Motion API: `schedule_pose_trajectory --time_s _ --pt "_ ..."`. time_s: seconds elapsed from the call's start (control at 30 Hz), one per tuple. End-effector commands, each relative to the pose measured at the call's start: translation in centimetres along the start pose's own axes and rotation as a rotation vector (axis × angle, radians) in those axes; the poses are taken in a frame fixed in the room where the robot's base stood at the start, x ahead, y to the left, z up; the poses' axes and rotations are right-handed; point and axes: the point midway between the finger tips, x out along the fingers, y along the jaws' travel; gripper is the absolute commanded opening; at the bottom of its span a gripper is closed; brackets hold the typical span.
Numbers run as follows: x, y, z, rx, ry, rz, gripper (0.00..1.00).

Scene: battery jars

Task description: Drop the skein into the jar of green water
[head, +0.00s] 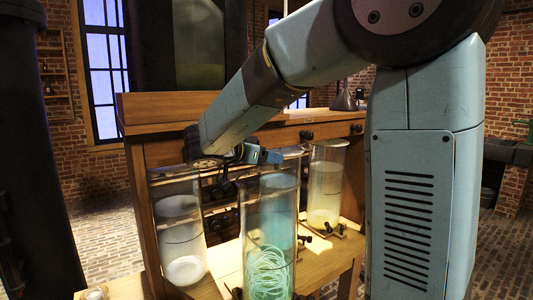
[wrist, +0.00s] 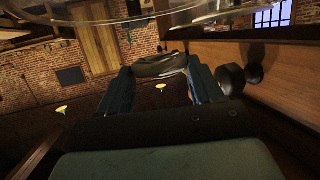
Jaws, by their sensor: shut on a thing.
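A glass jar of green-blue water (head: 270,215) stands at the front middle in the head view, with pale loops of coil showing low in it. My gripper (head: 240,157) is behind the jars, partly hidden by glass. In the wrist view, my gripper (wrist: 160,82) has its two fingers on either side of a grey looped bundle, which looks like the skein (wrist: 160,65). It is shut on that bundle. The skein is not clear in the head view.
A jar of cloudy whitish water (head: 180,225) stands left and a jar of yellowish water (head: 325,190) stands right, on a wooden stand (head: 330,262). A wooden cabinet (head: 165,112) with dark knobs is behind. Curved glass (wrist: 205,14) crosses the wrist view's top.

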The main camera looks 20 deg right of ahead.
Motion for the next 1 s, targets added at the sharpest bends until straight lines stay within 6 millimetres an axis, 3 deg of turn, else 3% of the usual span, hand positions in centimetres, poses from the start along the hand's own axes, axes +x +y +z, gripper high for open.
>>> schedule_pose_trajectory --time_s 0.43,0.9,0.93,1.0 --pt "2.3 0.6 3.9 0.003 0.000 0.020 0.36" --pt "2.6 0.6 4.6 0.005 0.000 0.021 0.36" --pt "2.6 0.6 4.6 0.005 0.000 0.021 0.68" --pt "2.6 0.6 4.6 0.005 0.000 0.021 0.75"
